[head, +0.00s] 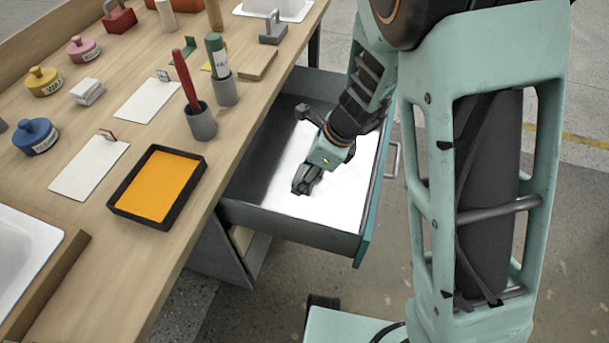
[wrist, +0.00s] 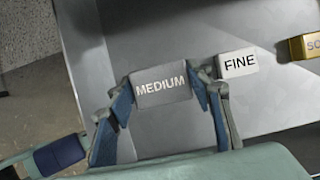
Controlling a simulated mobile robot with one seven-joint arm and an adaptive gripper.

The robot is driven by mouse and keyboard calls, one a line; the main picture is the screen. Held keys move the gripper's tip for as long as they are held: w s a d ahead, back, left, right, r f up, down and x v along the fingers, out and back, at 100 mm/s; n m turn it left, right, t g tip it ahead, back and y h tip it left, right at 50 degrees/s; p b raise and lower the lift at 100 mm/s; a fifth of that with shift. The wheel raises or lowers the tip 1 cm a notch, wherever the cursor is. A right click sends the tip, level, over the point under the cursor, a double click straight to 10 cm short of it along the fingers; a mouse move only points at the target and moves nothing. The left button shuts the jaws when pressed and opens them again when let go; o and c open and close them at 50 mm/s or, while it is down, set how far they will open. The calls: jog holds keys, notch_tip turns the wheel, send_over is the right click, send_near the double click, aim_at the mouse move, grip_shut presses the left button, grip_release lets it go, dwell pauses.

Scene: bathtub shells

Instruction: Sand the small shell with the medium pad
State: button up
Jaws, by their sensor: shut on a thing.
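My gripper (head: 303,186) reaches down into an open drawer (head: 290,232) below the bench. In the wrist view my gripper (wrist: 163,97) has one finger on each side of a grey block lettered MEDIUM, the medium pad (wrist: 160,90), and is shut on it. The head view does not show the pad clearly. A white shell (head: 275,8) is partly in view at the far end of the bench. Another white shell (head: 18,250) in a wooden surround is cut off at the lower left. I cannot tell which is the small one.
A white FINE pad (wrist: 237,64) sits close right of the medium pad; a gold pad (wrist: 306,46) lies further right. The bench holds an orange tray (head: 157,187), a grey cup (head: 201,122) with a red stick, white sheets (head: 90,168) and lidded pots (head: 36,136).

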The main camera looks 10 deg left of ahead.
jog(key=o, duration=0.4)
jog(key=shift+c, duration=1.3)
jog(key=shift+w+d+r+p, duration=0.1)
jog(key=shift+d+r+p, duration=0.05)
jog(key=shift+r+p, duration=0.15)
jog(key=w+d+r+n+g+h+p, duration=0.1)
jog(key=d+r+n+g+h+p, duration=0.1)
jog(key=d+r+n+p, duration=0.6)
jog(key=d+r+n+g+h+p, duration=0.2)
jog(key=d+r+n+p, duration=0.7)
jog(key=d+p, duration=0.8)
jog(key=n+p, duration=0.1)
jog(key=p, duration=0.2)
jog(key=shift+w+n+g, duration=0.35)
jog(key=shift+n+g, duration=0.05)
